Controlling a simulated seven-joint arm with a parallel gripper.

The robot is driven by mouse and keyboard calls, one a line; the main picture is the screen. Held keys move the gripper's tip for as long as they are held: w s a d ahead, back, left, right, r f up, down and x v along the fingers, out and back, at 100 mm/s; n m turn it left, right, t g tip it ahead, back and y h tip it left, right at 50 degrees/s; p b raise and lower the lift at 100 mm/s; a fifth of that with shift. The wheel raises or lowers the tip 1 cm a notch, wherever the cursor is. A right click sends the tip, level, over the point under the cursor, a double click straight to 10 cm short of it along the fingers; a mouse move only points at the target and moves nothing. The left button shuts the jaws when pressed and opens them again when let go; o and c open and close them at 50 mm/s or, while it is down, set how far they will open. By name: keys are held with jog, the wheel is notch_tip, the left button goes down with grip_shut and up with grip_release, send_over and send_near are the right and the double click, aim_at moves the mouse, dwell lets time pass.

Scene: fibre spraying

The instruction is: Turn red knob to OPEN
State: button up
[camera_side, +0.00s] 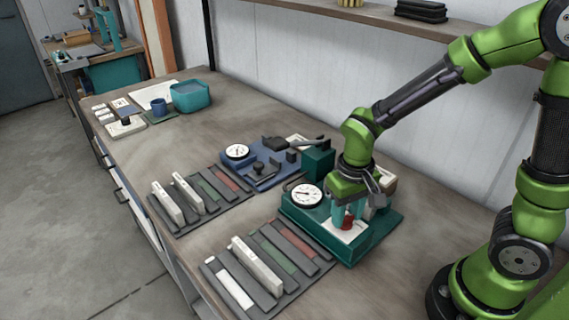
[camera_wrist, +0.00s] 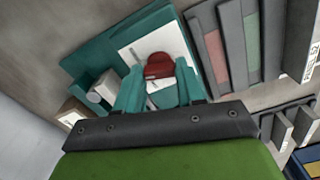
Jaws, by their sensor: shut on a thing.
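The red knob (camera_side: 347,223) sits over a white plate on the front of the green device (camera_side: 370,242). It also shows in the wrist view (camera_wrist: 160,66), between the teal fingertips. My gripper (camera_side: 346,216) points down over the device and is shut on the knob, a finger on each side. In the wrist view the fingers (camera_wrist: 159,84) flank the knob, and its far part sticks out past them. The white plate (camera_wrist: 135,54) has markings too small to read, so the knob's setting is unclear. A white dial gauge (camera_side: 307,196) stands at the device's left.
A tray with grey, green and red strips (camera_side: 238,297) lies left of the device, with a similar tray (camera_side: 172,224) farther back. A blue device with a gauge (camera_side: 262,176) stands behind. Bare bench (camera_side: 185,130) lies beyond, towards a teal bin (camera_side: 191,97).

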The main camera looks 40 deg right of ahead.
aim_at(347, 216)
jog(key=m, duration=0.4)
jog(key=shift+r+m, duration=0.1)
jog(key=shift+m, duration=0.3)
dwell(0.4)
jog(key=o, duration=1)
jog(key=shift+o, duration=0.2)
notch_tip(347, 216, up, 17)
jog(key=s+n+t, duration=0.1)
jog(key=t, duration=0.1)
jog(key=s+d+n+t+y, duration=0.1)
jog(key=s+t, duration=0.1)
jog(key=s+d+n+t+y, duration=0.1)
jog(key=s+n+t, duration=0.1)
jog(key=t, duration=0.1)
